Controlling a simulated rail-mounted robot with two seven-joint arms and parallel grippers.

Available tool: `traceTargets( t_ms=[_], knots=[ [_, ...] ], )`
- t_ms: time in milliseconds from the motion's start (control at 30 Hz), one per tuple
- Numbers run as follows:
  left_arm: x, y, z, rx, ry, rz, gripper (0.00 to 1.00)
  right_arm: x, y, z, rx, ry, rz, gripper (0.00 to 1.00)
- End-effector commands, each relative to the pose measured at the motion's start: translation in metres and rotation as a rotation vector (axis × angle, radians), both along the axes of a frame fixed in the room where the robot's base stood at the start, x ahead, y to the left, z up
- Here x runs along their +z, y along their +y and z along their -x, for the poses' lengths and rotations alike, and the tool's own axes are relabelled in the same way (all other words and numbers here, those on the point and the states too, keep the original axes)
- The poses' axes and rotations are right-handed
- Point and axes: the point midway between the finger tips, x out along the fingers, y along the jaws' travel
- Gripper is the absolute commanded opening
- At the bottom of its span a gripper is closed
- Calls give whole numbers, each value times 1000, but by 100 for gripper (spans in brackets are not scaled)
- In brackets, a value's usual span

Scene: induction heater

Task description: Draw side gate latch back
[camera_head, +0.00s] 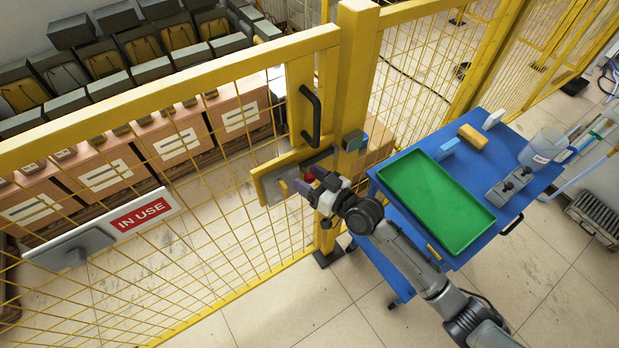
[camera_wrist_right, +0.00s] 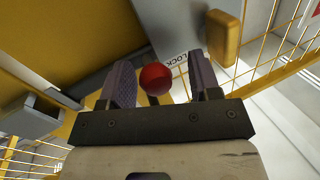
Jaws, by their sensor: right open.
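The side gate latch (camera_head: 280,178) is a grey mechanism on a yellow plate, low on the yellow mesh gate beside the post. Its red ball knob (camera_head: 309,177) shows just beyond my right gripper (camera_head: 311,186). In the right wrist view, the red knob (camera_wrist_right: 155,79) lies between the two spread fingers of my right gripper (camera_wrist_right: 160,65), nearer the left one. The gripper is open, and I see no clear finger contact with the knob. The latch bolt is mostly hidden by the gripper and the post. My left gripper is in neither view.
A black gate handle (camera_head: 312,115) is just above the latch. The yellow post (camera_head: 350,90) stands close on the right. An "IN USE" sign (camera_head: 140,214) hangs on the mesh at left.

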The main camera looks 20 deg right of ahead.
Motion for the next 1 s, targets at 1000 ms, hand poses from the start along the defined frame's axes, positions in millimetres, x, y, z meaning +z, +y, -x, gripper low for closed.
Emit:
traceTargets(
  t_ms=[1000],
  knots=[
    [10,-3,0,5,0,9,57,0,-67,115,0,1,2,57]
  ],
)
